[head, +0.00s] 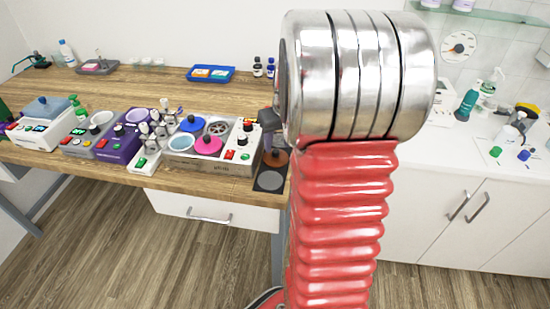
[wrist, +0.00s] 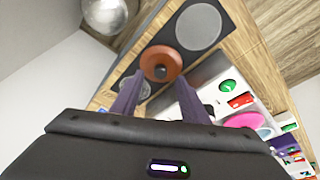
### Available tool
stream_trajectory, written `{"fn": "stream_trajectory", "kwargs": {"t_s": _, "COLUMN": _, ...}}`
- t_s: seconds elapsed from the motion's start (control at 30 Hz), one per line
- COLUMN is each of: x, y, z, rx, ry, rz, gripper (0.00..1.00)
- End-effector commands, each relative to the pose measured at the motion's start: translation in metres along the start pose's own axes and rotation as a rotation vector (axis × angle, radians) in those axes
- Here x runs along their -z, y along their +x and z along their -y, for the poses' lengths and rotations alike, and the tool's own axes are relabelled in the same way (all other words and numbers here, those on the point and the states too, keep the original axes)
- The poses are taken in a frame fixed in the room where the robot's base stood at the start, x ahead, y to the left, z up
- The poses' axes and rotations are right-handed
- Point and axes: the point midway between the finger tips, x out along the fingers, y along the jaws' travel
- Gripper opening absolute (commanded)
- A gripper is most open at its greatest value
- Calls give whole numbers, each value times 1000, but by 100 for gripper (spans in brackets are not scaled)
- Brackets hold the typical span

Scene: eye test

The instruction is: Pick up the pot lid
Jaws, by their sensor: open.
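The pot lid looks like a round orange-brown disc (wrist: 162,63) with a dark knob at its middle. In the wrist view it lies on or over a dark panel (wrist: 172,36) with grey discs, just beyond my fingertips. In the head view the lid (head: 276,158) is at the table's right end, partly hidden by my arm. My gripper (wrist: 158,82) is open, its two purple-grey fingers pointing toward the lid, with nothing seen held between them. In the head view only a dark part of the gripper (head: 269,119) shows, above the lid.
A device with coloured knobs and discs (head: 212,148) stands just left of the lid. Several other devices line the table's front (head: 100,135). A blue tray (head: 211,74) and small bottles stand behind. A white counter (head: 455,145) is at right.

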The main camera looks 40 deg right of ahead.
Motion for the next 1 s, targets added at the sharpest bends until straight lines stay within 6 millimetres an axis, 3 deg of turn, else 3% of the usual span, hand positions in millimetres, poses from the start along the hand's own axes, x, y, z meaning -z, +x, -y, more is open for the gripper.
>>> {"fn": "stream_trajectory", "kwargs": {"t_s": 0.13, "x": -1, "y": 22, "z": 1, "rx": 1, "ry": 0, "rz": 3, "gripper": 41}}
{"fn": "stream_trajectory", "kwargs": {"t_s": 0.3, "x": 0, "y": 35, "z": 1, "rx": 0, "ry": -1, "rz": 1, "gripper": 41}}
{"fn": "stream_trajectory", "kwargs": {"t_s": 0.83, "x": 0, "y": 36, "z": 1, "rx": 0, "ry": -1, "rz": 0, "gripper": 41}}
{"fn": "stream_trajectory", "kwargs": {"t_s": 1.0, "x": 0, "y": 36, "z": 1, "rx": 0, "ry": -1, "rz": 0, "gripper": 30}}
